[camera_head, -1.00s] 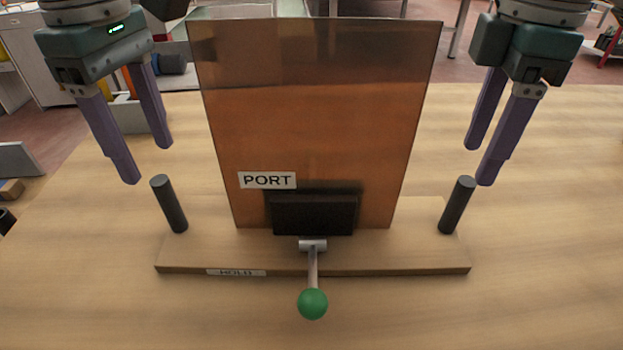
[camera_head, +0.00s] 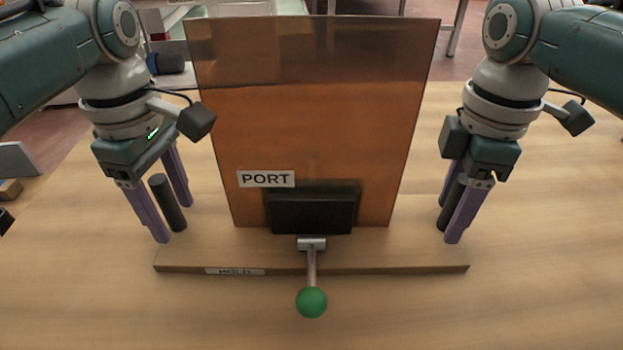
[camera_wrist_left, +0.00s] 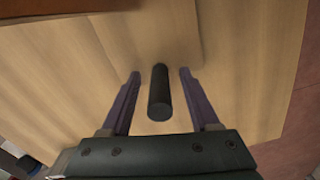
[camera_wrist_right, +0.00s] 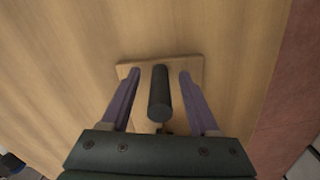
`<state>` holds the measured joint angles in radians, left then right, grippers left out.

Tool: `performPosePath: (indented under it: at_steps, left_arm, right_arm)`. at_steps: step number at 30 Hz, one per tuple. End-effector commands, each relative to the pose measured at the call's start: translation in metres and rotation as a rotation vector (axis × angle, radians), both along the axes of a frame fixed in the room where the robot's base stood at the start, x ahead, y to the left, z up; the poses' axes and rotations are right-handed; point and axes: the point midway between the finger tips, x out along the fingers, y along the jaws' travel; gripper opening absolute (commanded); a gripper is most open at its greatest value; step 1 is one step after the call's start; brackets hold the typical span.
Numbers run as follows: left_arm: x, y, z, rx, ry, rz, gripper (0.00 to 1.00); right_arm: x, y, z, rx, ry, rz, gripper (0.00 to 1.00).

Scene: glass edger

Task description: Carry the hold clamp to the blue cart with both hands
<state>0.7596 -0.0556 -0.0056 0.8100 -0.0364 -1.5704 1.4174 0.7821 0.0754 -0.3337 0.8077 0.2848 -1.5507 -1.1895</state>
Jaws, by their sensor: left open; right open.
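The hold clamp has a wooden base (camera_head: 400,256) with a small label reading HOLD (camera_head: 234,271), and it sits on the table. An upright amber glass panel (camera_head: 310,120) with a PORT label (camera_head: 265,179) stands in its black clamp block (camera_head: 312,212). A lever with a green ball (camera_head: 311,302) points toward me. My left gripper (camera_head: 173,225) is open, its fingers on either side of the left black post (camera_wrist_left: 159,92). My right gripper (camera_head: 447,222) is open, its fingers on either side of the right black post (camera_wrist_right: 159,93). Gaps show beside both posts in the wrist views.
The wooden table (camera_head: 540,220) is clear around the base on the right and in front. A grey item and a small box (camera_head: 10,190) are at the far left edge. The blue cart is not identifiable in these views.

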Motion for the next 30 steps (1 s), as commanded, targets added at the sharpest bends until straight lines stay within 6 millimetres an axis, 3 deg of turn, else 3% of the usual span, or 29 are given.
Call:
performPosePath:
  at_steps: [6, 22, 30]
  left_arm:
    - [0.0001, 0.0001, 0.0002, 0.000, 0.000, 0.000, 0.60]
    - [0.0000, 0.0000, 0.0003, 0.000, 0.000, 0.000, 0.00]
    - [0.0000, 0.0000, 0.0003, 0.000, 0.000, 0.000, 0.00]
  right_arm:
    - [0.0001, 0.0001, 0.0002, 0.000, 0.000, 0.000, 0.60]
    - [0.0000, -0.0001, 0.0003, 0.000, 0.000, 0.000, 0.00]
    - [0.0000, -0.0001, 0.0004, 0.000, 0.000, 0.000, 0.00]
